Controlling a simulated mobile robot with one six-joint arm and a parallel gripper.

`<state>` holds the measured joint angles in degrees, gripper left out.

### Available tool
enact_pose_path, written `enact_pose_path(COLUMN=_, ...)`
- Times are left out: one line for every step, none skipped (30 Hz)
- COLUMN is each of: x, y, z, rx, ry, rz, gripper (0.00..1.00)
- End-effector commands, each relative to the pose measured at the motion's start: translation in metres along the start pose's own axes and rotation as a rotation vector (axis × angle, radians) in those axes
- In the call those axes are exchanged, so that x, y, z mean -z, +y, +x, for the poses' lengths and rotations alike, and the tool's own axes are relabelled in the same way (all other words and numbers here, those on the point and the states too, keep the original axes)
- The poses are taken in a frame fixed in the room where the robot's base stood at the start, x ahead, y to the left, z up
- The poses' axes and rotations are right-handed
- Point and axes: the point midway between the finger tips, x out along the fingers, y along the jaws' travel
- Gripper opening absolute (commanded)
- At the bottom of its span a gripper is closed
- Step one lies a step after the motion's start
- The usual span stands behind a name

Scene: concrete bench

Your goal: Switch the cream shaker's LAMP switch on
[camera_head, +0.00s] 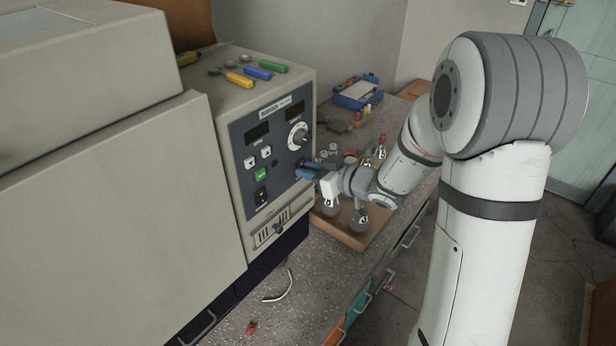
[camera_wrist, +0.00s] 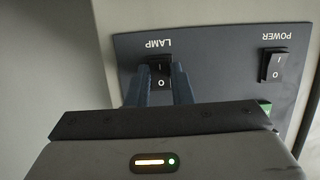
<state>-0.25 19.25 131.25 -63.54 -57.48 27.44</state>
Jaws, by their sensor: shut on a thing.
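The cream shaker (camera_head: 300,85) is a box with a dark control panel on its front. In the wrist view its LAMP switch (camera_wrist: 160,72) is a small black rocker marked I and O, with its label upside down. My gripper (camera_head: 308,171) is at the panel's right part in the head view and hides the switch there. In the wrist view the two dark blue fingers of my gripper (camera_wrist: 161,88) stand either side of the LAMP rocker, shut on it. The fingers cover its sides, and I cannot tell which way it is tipped.
The POWER switch (camera_wrist: 274,66) is right of LAMP in the wrist view. The panel also has a round dial (camera_head: 298,136) and a green button (camera_head: 261,174). A wooden tray (camera_head: 335,231) with glassware lies below my arm. A large beige machine (camera_head: 110,200) stands left.

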Motion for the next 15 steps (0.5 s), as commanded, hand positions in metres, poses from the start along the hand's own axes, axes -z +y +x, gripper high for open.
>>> enact_pose_path(x=-0.0083, y=0.0013, z=0.0022, rx=-0.003, ry=0.029, rz=-0.001, gripper=0.0)
enact_pose_path(x=-0.0087, y=0.0014, z=0.0023, rx=-0.004, ry=0.044, rz=-0.001, gripper=0.0)
enact_pose_path(x=-0.0089, y=0.0015, z=0.0024, rx=-0.004, ry=0.065, rz=-0.001, gripper=0.0)
enact_pose_path(x=-0.009, y=0.0016, z=0.0025, rx=-0.004, ry=0.078, rz=-0.001, gripper=0.0)
enact_pose_path(x=-0.0089, y=0.0015, z=0.0025, rx=-0.004, ry=0.092, rz=-0.001, gripper=0.0)
enact_pose_path(x=-0.0089, y=0.0015, z=0.0025, rx=-0.004, ry=0.107, rz=-0.001, gripper=0.0)
enact_pose_path(x=-0.0085, y=0.0014, z=0.0023, rx=-0.003, ry=0.117, rz=-0.001, gripper=0.0)
enact_pose_path(x=-0.008, y=0.0013, z=0.0022, rx=-0.003, ry=0.127, rz=-0.001, gripper=0.0)
enact_pose_path(x=-0.0074, y=0.0014, z=0.0019, rx=-0.004, ry=0.136, rz=-0.002, gripper=0.0)
enact_pose_path(x=-0.0068, y=0.0014, z=0.0017, rx=-0.004, ry=0.142, rz=-0.002, gripper=0.0)
enact_pose_path(x=-0.0061, y=0.0013, z=0.0015, rx=-0.004, ry=0.147, rz=-0.002, gripper=0.0)
enact_pose_path(x=-0.0053, y=0.0013, z=0.0012, rx=-0.004, ry=0.152, rz=-0.002, gripper=0.0)
enact_pose_path(x=-0.0047, y=0.0013, z=0.001, rx=-0.004, ry=0.155, rz=-0.002, gripper=0.0)
enact_pose_path(x=-0.0043, y=0.0013, z=0.0009, rx=-0.004, ry=0.156, rz=-0.002, gripper=0.0)
enact_pose_path(x=-0.0038, y=0.0012, z=0.0007, rx=-0.004, ry=0.157, rz=-0.002, gripper=0.0)
